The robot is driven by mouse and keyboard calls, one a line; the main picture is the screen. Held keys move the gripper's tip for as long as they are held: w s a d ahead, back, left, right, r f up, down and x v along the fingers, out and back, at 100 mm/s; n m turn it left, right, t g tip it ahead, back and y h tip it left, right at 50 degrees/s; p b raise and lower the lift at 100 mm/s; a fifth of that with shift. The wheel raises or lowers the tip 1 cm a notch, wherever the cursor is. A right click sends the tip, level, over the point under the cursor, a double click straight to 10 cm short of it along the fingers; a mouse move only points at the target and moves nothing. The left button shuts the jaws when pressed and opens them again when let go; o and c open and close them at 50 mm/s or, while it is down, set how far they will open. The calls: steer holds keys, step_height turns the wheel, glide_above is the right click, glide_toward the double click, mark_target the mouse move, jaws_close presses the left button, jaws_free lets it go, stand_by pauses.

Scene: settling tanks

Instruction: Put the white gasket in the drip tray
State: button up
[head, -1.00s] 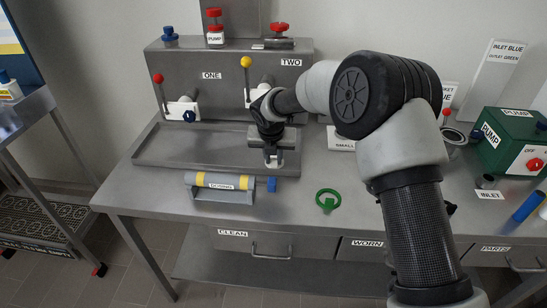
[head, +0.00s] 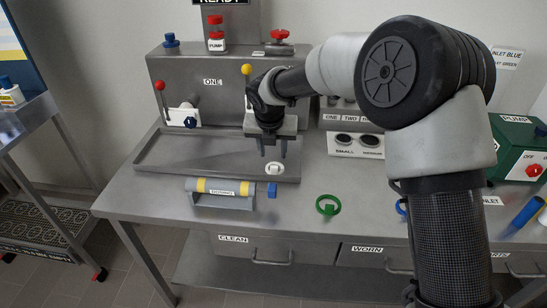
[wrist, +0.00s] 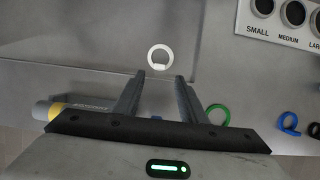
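The white gasket (head: 274,168) lies flat in the drip tray (head: 200,150), near the tray's front right corner. In the wrist view the gasket (wrist: 160,49) is a white ring just beyond my fingertips, with grey tray floor around it. My gripper (head: 273,153) is above the gasket, fingers pointing down, open and empty. In the wrist view the two fingers of my gripper (wrist: 159,78) stand apart with nothing between them.
A green ring (head: 328,205) lies on the bench. A gasket board (head: 357,146) stands right of the tray. Levers and valves rise behind it.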

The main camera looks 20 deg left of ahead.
steer(key=shift+v, duration=1.7)
steer(key=s+d+r+m+h, duration=0.1)
steer(key=s+d+r+m, duration=0.2)
steer(key=d+r+m, duration=0.4)
steer(key=s+d+r+m, duration=0.3)
steer(key=d+m, duration=0.2)
steer(key=d, duration=0.4)
steer(key=s+d+r+m+h, duration=0.1)
steer(key=s+d+r+m, duration=0.25)
steer(key=d+m, duration=0.35)
steer(key=s+d+m+t, duration=0.1)
steer(key=s+d+m, duration=1.2)
steer(key=s+m, duration=0.5)
steer(key=shift+d+r+m+y, duration=0.3)
steer(key=shift+r+m+y, duration=0.1)
steer(key=shift+m, duration=0.5)
steer(key=shift+s, duration=0.1)
